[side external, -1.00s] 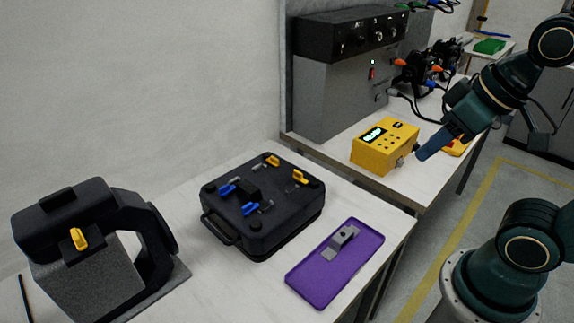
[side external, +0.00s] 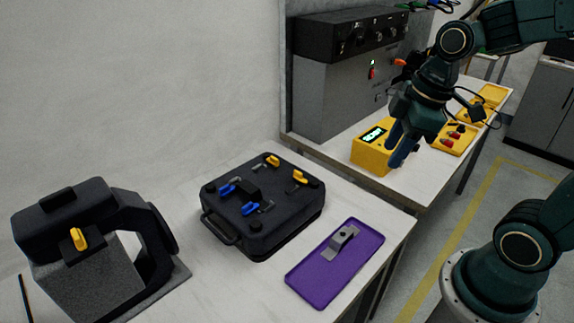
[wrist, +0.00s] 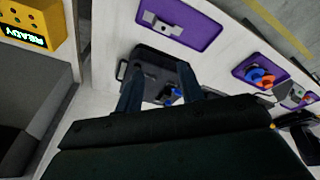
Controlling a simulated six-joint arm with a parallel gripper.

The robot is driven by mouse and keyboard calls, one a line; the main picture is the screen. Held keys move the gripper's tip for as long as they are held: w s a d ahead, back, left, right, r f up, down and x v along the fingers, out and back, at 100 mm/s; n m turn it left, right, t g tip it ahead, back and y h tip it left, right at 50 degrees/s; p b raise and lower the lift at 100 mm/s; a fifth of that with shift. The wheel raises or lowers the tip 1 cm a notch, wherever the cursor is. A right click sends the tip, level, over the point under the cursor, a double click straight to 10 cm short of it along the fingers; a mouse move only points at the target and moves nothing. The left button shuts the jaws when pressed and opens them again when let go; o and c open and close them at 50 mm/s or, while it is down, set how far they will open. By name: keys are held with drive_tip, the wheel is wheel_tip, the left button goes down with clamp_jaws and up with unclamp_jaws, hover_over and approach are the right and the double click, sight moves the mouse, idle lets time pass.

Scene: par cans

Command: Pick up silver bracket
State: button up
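The silver bracket (side external: 340,243) lies on the purple tray (side external: 312,285) on the near table, right of the black case. It also shows near the top of the wrist view (wrist: 163,24), in the purple tray there (wrist: 205,38). My gripper (side external: 397,155) is well up and to the right of the bracket in the side view, in front of the yellow box and apart from the bracket. In the wrist view my gripper (wrist: 157,92) has its two fingers spread with nothing held between them.
The black case (side external: 262,225) with blue and yellow clips stands left of the tray. The yellow box (side external: 370,152) sits on the far table, before a grey cabinet (side external: 335,95). A dark clamp-like device (side external: 85,225) stands at far left. Another purple tray (wrist: 240,72) holds coloured parts.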

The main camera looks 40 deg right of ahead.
drive_tip(key=w+d+f+n+g+y, duration=0.1)
drive_tip(key=w+d+f+n+y, duration=0.1)
drive_tip(key=f+n, duration=0.3)
drive_tip(key=w+d+f+n+g+y, duration=0.1)
drive_tip(key=w+f+n, duration=0.3)
drive_tip(key=f, duration=0.4)
drive_tip(key=shift+d+n+g+y, duration=0.4)
drive_tip(key=shift+d+n, duration=0.3)
drive_tip(key=shift+d, duration=0.15)
hover_over(347, 230)
drive_tip(key=d, duration=0.3)
drive_tip(key=shift+a+f, duration=0.15)
drive_tip(key=shift+f, duration=1.85)
drive_tip(key=shift+a+f, duration=0.1)
drive_tip(key=shift+f, duration=1.85)
drive_tip(key=shift+x, duration=2.6)
drive_tip(key=c, duration=0.8)
